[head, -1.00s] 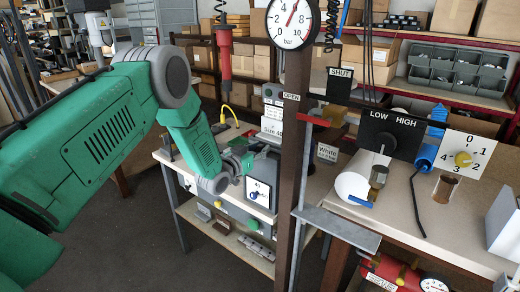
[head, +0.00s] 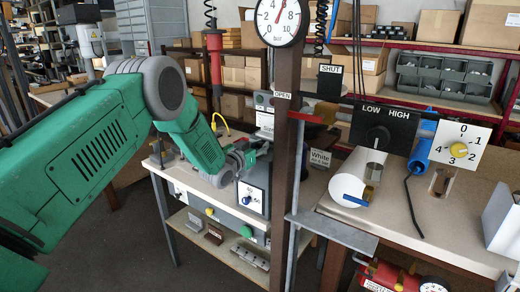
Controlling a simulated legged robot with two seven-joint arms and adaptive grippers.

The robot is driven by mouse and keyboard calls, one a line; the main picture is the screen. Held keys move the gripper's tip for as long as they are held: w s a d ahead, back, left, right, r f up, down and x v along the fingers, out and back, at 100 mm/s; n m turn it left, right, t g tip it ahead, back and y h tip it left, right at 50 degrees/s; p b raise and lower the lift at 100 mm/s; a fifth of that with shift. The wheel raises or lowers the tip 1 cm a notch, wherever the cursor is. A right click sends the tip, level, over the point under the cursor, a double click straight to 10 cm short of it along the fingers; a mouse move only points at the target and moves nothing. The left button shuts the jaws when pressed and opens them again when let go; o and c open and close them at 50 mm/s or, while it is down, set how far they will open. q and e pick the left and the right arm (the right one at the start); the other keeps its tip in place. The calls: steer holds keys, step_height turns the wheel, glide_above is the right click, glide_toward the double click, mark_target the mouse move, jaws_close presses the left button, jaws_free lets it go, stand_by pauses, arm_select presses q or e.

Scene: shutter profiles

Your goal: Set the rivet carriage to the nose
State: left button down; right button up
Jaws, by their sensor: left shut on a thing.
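My left gripper (head: 254,153) is at the grey machine (head: 240,222) on the left bench, beside its upright white dial plate (head: 251,197). It is shut on a small part there, seemingly the rivet carriage, which the fingers and wrist largely hide. I cannot make out the nose or where the carriage stands along its travel. My right gripper is not in view.
A brown post (head: 284,150) with a pressure gauge (head: 284,15) stands just right of the gripper. The right bench (head: 400,225) holds a white roll (head: 352,180), a LOW/HIGH switch plate (head: 385,125) and a numbered dial (head: 459,145). Shelves stand behind.

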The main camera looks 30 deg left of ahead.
arm_select(q)
steer(key=c, duration=1.4)
jaws_free()
steer(key=shift+w+r, duration=0.1)
steer(key=shift+r, duration=0.05)
steer(key=shift+o, duration=0.3)
steer(key=shift+a, duration=0.1)
steer(key=shift+s+f, duration=0.2)
steer(key=shift+s, duration=0.2)
steer(key=s+a, duration=0.1)
steer(key=s, duration=1)
